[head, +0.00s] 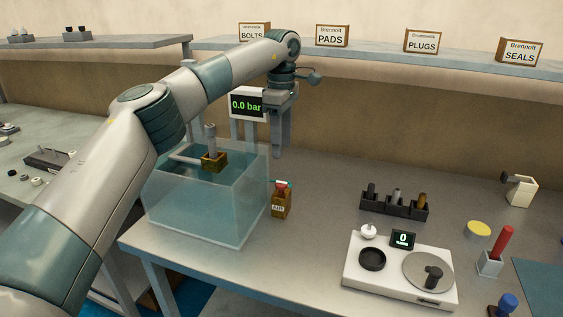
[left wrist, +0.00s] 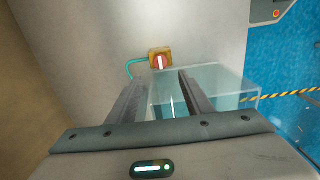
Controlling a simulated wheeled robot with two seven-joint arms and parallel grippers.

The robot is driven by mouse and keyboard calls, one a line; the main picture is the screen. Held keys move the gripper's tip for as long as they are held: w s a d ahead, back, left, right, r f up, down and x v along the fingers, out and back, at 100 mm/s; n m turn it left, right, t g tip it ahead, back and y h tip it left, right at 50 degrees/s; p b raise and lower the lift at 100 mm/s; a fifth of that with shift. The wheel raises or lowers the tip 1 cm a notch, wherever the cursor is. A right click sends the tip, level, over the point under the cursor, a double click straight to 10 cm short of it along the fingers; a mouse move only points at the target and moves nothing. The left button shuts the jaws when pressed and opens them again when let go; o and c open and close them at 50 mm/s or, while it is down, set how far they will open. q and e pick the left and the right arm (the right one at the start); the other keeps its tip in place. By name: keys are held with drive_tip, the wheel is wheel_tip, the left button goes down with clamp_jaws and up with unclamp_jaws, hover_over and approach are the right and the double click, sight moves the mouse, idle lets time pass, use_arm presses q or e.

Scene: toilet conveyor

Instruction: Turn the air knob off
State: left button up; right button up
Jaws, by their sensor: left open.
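The air knob (head: 281,184) is a red piece with a pale bar, on top of a small brass-coloured block labelled AIR (head: 281,205). The block stands on the grey table just right of the water tank. In the left wrist view the knob (left wrist: 160,62) shows from above, with a pale bar across its red face and a teal hose beside the block. My left gripper (head: 279,150) points down above and behind the block, apart from it. Its two fingers (left wrist: 153,100) are spread with nothing between them. My right gripper is not in view.
A clear water tank (head: 190,218) stands left of the block, with a brass part (head: 213,162) at its top. A display (head: 246,104) behind reads 0.0 bar. A black rack (head: 394,208) and a white scale unit (head: 388,288) stand to the right.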

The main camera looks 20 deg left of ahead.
use_arm(q)
wheel_tip(320, 180, up, 6)
drive_tip(key=shift+r, duration=0.2)
idle(0.4)
